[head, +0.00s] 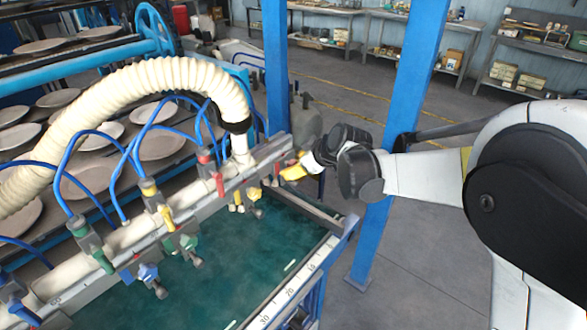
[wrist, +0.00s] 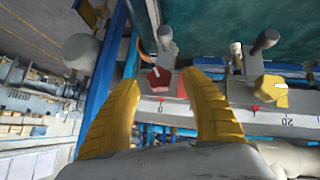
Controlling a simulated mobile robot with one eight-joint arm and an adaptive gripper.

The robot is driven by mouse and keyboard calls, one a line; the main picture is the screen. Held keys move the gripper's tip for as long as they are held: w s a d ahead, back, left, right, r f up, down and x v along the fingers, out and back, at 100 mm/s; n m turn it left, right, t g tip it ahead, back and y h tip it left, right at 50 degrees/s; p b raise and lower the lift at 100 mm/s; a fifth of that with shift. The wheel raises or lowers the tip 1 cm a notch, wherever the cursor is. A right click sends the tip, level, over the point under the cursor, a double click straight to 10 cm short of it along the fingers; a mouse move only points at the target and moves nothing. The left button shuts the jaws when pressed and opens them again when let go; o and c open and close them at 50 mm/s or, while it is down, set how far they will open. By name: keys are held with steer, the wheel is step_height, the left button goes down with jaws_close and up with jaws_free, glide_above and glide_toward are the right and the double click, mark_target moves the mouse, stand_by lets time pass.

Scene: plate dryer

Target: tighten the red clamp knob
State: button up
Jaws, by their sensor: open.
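The red clamp knob (wrist: 158,80) sits on the pale rail (wrist: 205,102), near its 0 mark in the wrist view. A grey clamp handle with a rounded end rises beside it. In the head view a small red part of this clamp (head: 276,168) shows at the rail's right end, mostly hidden by my fingers. My gripper (wrist: 160,80) is open, its two yellow fingers either side of the red knob in the picture. In the head view my gripper (head: 291,174) is at the rail's end.
A yellow knob (wrist: 270,88) sits farther along the rail. Several coloured clamps, blue hoses and a thick cream hose (head: 150,75) crowd the rail to the left. A blue post (head: 402,100) stands close behind my arm. The green table (head: 215,255) below is mostly clear.

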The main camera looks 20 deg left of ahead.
steer(key=shift+x, duration=0.95)
jaws_close()
